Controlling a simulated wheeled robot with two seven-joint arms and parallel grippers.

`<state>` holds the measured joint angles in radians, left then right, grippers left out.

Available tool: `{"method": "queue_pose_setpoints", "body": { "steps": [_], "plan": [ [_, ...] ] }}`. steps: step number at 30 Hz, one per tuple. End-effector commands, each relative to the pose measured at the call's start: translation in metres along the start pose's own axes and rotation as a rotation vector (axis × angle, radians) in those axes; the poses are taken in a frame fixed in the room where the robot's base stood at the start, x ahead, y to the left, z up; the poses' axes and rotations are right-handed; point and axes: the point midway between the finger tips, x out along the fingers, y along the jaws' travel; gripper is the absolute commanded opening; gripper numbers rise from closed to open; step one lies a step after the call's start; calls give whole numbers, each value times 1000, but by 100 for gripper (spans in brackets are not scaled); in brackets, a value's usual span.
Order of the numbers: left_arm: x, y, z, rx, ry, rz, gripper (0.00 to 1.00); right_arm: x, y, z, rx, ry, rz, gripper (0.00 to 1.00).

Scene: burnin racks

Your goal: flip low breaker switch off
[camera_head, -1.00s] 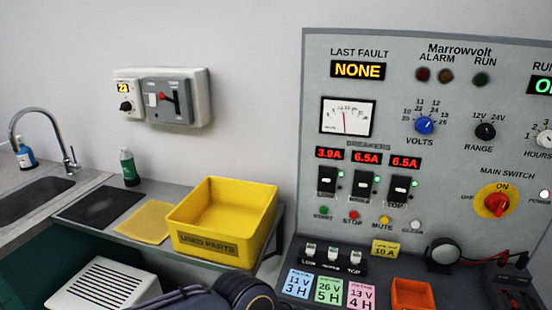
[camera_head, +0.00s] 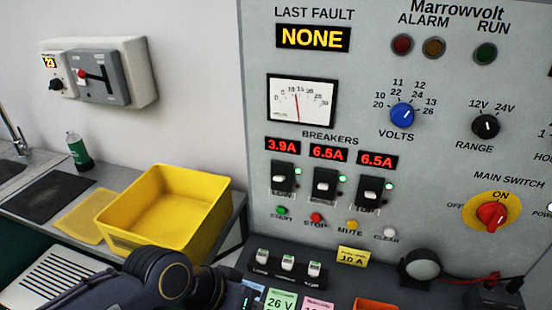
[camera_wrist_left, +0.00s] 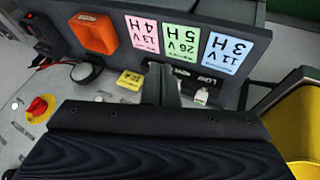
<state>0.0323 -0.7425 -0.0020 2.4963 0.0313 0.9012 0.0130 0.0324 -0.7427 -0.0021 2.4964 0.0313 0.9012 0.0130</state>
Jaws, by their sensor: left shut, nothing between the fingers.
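The low breaker switch (camera_head: 283,180) is the leftmost of three black breakers on the grey panel, under a red 3.9A display. A green light glows beside it. Its label is small and blurred now. The other two breakers (camera_head: 326,186) (camera_head: 369,190) stand to its right under 6.5A displays. My left arm comes in at the bottom of the head view, below and left of the breakers. My left gripper (camera_wrist_left: 161,82) shows in the left wrist view, shut and empty, over the lower console and apart from the breakers. My right gripper is not in view.
The lower console has three white toggles (camera_head: 288,263), coloured cards (camera_head: 280,299) and a yellow 10 A tag (camera_head: 353,257). A yellow bin (camera_head: 150,235) stands left of the panel. A red main switch (camera_head: 491,217) is at right. The space before the breakers is clear.

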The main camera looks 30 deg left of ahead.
Motion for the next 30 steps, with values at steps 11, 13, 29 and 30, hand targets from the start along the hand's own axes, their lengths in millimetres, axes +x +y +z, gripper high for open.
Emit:
{"method": "queue_pose_setpoints", "body": {
  "steps": [11, 13, 29, 30],
  "plan": [
    [-28, 2, -45, 30, -37, -57, 0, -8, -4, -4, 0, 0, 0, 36],
    [-47, 4, -80, 46, -64, -106, 0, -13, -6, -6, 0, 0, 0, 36],
    [-120, 33, -288, -16, -137, -420, 0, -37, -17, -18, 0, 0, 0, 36],
    [-121, 34, -290, -19, -138, -424, 0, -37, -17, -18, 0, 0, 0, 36]
  ]
}}
